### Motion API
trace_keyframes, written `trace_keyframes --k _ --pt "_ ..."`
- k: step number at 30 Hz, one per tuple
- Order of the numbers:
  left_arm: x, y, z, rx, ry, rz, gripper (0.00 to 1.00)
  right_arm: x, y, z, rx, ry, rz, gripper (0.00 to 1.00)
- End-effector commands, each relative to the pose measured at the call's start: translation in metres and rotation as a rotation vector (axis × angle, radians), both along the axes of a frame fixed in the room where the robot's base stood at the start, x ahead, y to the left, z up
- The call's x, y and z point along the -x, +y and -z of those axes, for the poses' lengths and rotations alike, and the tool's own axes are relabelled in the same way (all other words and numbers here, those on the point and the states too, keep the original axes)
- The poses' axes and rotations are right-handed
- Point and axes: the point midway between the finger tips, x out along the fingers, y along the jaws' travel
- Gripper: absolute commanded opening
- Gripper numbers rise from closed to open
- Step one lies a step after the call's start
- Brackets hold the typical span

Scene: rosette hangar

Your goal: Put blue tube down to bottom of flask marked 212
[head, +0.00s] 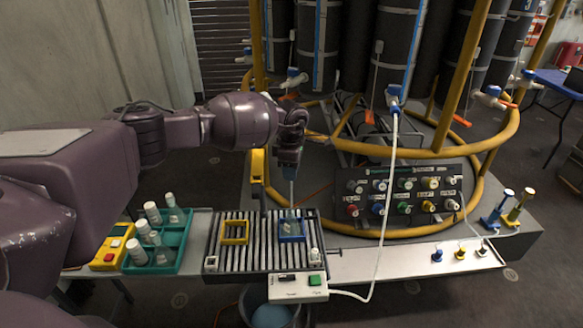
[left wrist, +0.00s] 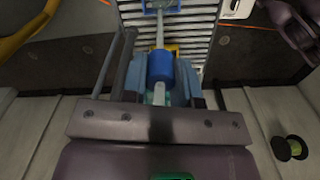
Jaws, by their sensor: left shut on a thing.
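My left gripper (head: 289,165) points down over the ribbed rack and is shut on the blue tube. In the left wrist view the tube's blue body (left wrist: 160,67) sits between the fingers, and a thin pale stem runs from it toward a blue square frame (left wrist: 160,5). In the head view the stem (head: 291,192) reaches down to the blue frame (head: 291,238), where a small pale flask (head: 290,222) stands. I cannot tell how deep the stem's tip is in the flask. The number 212 cannot be read. My right gripper is not seen.
A yellow frame (head: 234,232) sits left on the ribbed rack (head: 262,262). A teal tray (head: 176,262) of several white-capped bottles stands further left. A control box (head: 298,287) with a green button is in front. A white hose (head: 393,170) hangs to the right.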

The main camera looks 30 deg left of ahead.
Motion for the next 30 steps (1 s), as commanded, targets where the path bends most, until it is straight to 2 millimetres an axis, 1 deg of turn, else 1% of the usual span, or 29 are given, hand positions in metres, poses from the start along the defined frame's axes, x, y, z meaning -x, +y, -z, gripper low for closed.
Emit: trace_keyframes --k 5,12,24,30 --pt "0.0001 0.0000 0.0003 0.000 0.000 0.000 0.09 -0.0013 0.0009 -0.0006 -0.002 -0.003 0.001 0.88" --pt "0.0004 -0.0003 0.0061 0.000 0.001 0.000 0.09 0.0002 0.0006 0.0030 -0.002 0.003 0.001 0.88" --pt "0.0003 -0.0002 0.0055 0.000 0.000 0.000 0.09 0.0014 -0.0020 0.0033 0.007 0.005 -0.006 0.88" --pt "0.0004 -0.0002 0.0088 0.000 0.001 0.000 0.09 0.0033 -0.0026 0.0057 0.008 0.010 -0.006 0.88"
